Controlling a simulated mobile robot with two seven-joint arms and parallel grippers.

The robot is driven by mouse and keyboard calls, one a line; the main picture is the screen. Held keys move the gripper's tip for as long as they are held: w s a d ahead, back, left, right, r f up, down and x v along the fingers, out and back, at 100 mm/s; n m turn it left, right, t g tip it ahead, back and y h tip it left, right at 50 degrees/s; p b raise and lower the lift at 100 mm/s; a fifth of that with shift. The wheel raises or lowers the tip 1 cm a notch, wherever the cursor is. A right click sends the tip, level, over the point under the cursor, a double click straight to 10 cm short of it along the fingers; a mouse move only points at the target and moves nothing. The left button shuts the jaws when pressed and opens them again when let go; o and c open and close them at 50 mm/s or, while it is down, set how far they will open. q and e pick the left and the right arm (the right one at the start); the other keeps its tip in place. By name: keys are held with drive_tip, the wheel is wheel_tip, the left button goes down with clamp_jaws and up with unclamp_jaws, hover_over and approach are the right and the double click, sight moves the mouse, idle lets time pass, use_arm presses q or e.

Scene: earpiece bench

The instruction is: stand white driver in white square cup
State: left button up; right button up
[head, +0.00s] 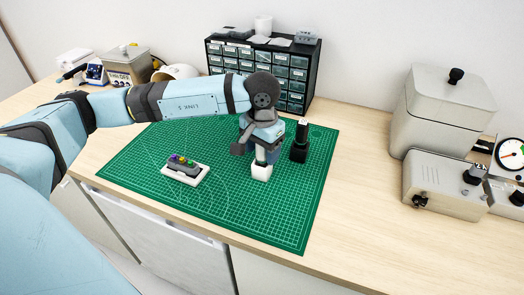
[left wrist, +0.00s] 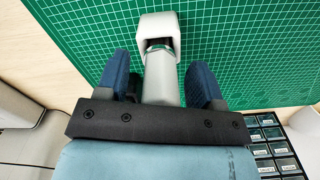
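The white square cup (head: 261,172) stands on the green mat, and it also shows at the top of the left wrist view (left wrist: 157,22). The white driver (left wrist: 161,85), pale grey in this light, stands with its lower end inside the cup's opening. My left gripper (head: 257,150) is above the cup, with its blue fingers on either side of the driver. In the left wrist view there are gaps between fingers and driver, so the gripper is open around it. The driver is mostly hidden by the gripper in the head view. My right gripper is not in view.
A black upright holder (head: 299,150) stands just right of my left gripper. A white tray with small coloured pieces (head: 185,172) lies left on the green mat (head: 270,222). A drawer cabinet (head: 300,72) stands behind. Grey machines (head: 445,185) are at the right. The front mat is clear.

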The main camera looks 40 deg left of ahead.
use_arm(q)
drive_tip(key=shift+r, duration=0.1)
wheel_tip(320, 180, up, 14)
drive_tip(key=shift+f, duration=0.2)
idle(0.4)
